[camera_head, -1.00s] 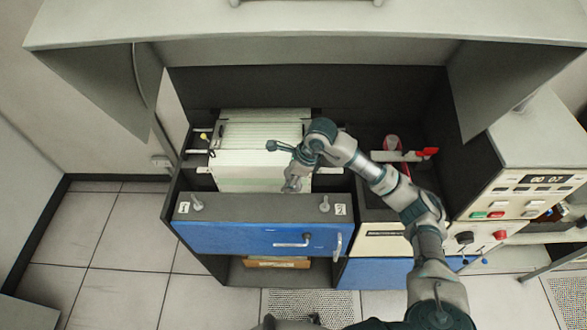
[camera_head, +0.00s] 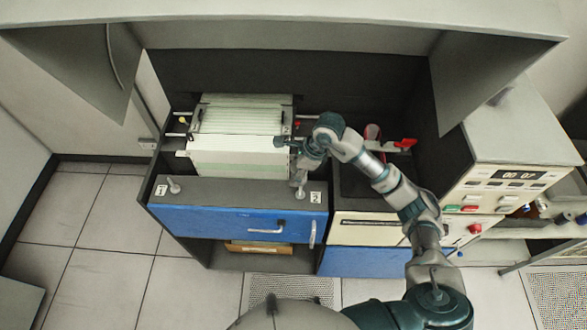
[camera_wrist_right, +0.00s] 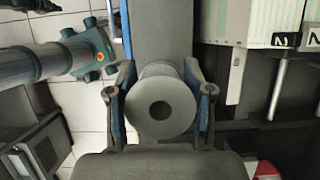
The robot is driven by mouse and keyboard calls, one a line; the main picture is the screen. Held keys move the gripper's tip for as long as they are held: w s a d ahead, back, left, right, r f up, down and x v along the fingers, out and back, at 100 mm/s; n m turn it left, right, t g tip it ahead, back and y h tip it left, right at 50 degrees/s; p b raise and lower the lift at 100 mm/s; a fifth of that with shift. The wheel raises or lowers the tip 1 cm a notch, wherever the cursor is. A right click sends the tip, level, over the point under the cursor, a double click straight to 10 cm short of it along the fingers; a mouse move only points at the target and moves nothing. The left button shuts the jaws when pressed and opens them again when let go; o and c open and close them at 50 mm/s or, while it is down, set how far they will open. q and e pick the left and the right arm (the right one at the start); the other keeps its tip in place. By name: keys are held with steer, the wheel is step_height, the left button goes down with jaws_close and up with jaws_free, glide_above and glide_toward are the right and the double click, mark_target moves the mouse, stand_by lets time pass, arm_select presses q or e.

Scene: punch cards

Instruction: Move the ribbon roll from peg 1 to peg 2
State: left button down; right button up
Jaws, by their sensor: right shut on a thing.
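The ribbon roll (camera_wrist_right: 160,103) is a grey cylinder with a dark centre hole, seen end-on in the right wrist view. My right gripper (camera_wrist_right: 160,98) is shut on it, with a finger on each side. In the head view, the right gripper (camera_head: 299,178) is at the right end of the grey ledge, by the label 2 (camera_head: 315,197). The roll is too small and covered to make out there. Peg 1 (camera_head: 173,185) stands bare at the ledge's left end. Peg 2 is hard to separate from the gripper; I cannot tell whether the roll touches it. My left gripper does not show.
The grey ledge (camera_head: 235,191) tops a blue-fronted drawer (camera_head: 225,222). A stack of pale cards (camera_head: 235,157) stands behind it. A red-handled part (camera_head: 405,144) and the cream control panel (camera_head: 510,180) lie to the right. The ledge between the pegs is clear.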

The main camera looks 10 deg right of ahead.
steer(key=shift+f, duration=0.5)
steer(key=shift+d+f, duration=0.15)
steer(key=shift+f, duration=0.1)
steer(key=shift+a+b, duration=0.25)
steer(key=shift+b, duration=0.05)
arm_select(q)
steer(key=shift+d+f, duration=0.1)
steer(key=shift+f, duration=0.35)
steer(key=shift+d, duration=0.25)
arm_select(e)
steer(key=shift+d, duration=0.25)
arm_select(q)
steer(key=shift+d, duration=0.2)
arm_select(e)
steer(key=shift+s+a, duration=0.1)
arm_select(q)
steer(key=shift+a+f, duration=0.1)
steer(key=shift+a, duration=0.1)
arm_select(e)
steer(key=shift+a, duration=0.2)
